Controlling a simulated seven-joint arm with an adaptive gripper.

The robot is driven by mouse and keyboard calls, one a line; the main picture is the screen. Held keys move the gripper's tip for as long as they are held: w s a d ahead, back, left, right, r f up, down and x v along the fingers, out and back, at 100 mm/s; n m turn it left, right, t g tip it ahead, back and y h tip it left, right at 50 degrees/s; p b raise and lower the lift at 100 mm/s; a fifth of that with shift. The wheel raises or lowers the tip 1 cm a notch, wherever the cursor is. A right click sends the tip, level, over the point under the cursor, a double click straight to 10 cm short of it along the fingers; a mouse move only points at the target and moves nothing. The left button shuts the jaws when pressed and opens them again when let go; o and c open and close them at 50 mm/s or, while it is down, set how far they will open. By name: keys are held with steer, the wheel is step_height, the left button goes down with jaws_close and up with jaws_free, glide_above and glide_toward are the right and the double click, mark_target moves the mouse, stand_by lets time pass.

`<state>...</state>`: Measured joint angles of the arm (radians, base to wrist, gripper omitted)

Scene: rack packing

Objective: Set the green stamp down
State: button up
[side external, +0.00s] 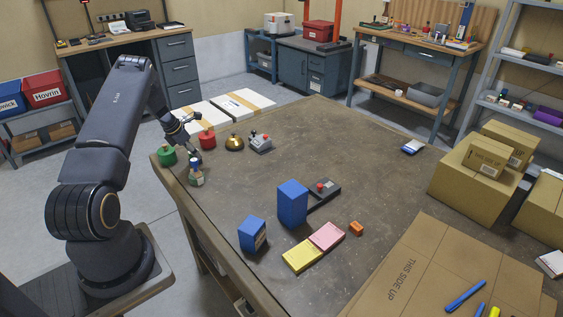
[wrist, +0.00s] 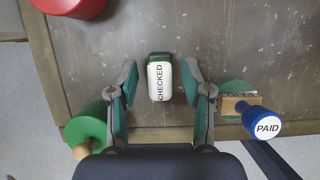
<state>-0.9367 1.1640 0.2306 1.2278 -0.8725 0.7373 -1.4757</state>
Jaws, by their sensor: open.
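A stamp with a white top marked CHECKED (wrist: 160,82) and a dark edge lies between my fingers in the wrist view. It looks like the green stamp, but its body is mostly hidden. My gripper (wrist: 162,88) is open around it, with a visible gap on each side. In the side view my gripper (side external: 190,150) is low over the table's near left corner, and the stamp there is hard to make out. A PAID stamp with a blue knob (wrist: 264,121) is just outside my right finger. It also shows in the side view (side external: 196,176).
A red pot (side external: 207,139), a brass bell (side external: 235,144) and a grey button box (side external: 260,143) stand behind. The table's middle (side external: 330,150) is mostly clear.

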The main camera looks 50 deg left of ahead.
steer(key=v, duration=1.2)
steer(key=w+d+r+m+h, duration=0.1)
steer(key=w+d+r+m, duration=0.2)
steer(key=d+r+m, duration=0.7)
steer(key=w+d+r+m, duration=0.4)
steer(key=d+r, duration=0.4)
steer(key=d, duration=0.6)
steer(key=s+d+r+m, duration=0.2)
steer(key=d+m, duration=0.2)
steer(key=d, duration=0.2)
steer(key=s+d+r+m, duration=0.2)
steer(key=s+d+m, duration=0.1)
steer(key=d+m, duration=0.3)
steer(key=s+d+m+t+y, duration=0.1)
steer(key=s+d+m, duration=0.9)
steer(key=s+m, duration=0.1)
steer(key=shift+s+d+f+m, duration=0.15)
steer(key=shift+s+d+m, duration=0.1)
steer(key=shift+m, duration=0.25)
